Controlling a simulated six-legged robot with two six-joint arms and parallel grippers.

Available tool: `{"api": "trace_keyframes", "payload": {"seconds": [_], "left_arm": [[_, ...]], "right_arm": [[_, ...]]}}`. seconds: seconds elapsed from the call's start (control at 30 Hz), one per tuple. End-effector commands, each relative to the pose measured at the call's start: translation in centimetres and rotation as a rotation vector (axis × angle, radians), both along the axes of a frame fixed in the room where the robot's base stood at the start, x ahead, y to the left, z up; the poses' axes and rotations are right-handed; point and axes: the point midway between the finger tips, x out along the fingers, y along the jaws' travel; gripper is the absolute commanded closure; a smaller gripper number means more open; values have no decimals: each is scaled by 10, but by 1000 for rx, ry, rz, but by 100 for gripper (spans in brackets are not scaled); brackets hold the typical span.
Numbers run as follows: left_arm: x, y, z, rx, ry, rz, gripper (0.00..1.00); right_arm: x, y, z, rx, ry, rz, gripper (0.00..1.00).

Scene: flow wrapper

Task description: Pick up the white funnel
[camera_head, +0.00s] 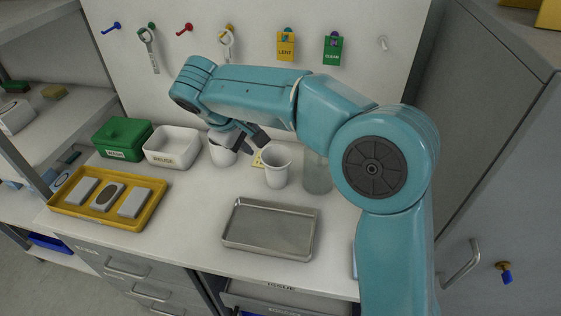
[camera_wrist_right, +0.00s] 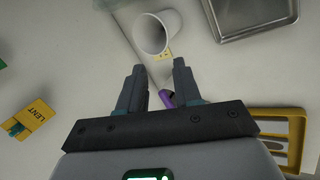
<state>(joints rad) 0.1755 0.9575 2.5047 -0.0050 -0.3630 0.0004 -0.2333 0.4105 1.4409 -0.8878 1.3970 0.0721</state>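A white, flared, cup-shaped vessel (camera_head: 277,167) stands upright on the white counter, right of my right gripper (camera_head: 246,146). It looks most like the white funnel, but I cannot be sure. It also shows ahead of the fingertips in the right wrist view (camera_wrist_right: 167,22), with its mouth visible. A second white cup (camera_head: 221,155) stands partly behind the gripper. My right gripper is open, its two fingers apart, above the counter. In the wrist view (camera_wrist_right: 159,68), a small purple item (camera_wrist_right: 167,98) shows between the fingers, apparently below them. My left gripper is not in view.
A clear cylinder (camera_head: 317,181) stands right of the white vessel. A metal tray (camera_head: 270,246) lies in front. A white bin (camera_head: 172,159), a green box (camera_head: 122,152) and a yellow tray (camera_head: 67,211) with grey blocks are left. A pegboard (camera_head: 255,80) rises behind.

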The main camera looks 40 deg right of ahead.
Motion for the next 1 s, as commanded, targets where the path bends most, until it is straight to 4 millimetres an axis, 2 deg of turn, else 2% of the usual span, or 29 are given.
{"api": "trace_keyframes", "payload": {"seconds": [0.1,0.3,0.57,0.83,1.0], "left_arm": [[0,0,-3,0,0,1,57],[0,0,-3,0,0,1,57],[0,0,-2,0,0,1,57],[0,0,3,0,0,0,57],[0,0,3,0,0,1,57]], "right_arm": [[3,-11,-27,0,6,0,67],[10,-31,-65,0,5,1,67],[15,-43,-87,1,3,2,67],[23,-60,-124,1,5,1,67],[25,-65,-132,2,2,2,67]]}}
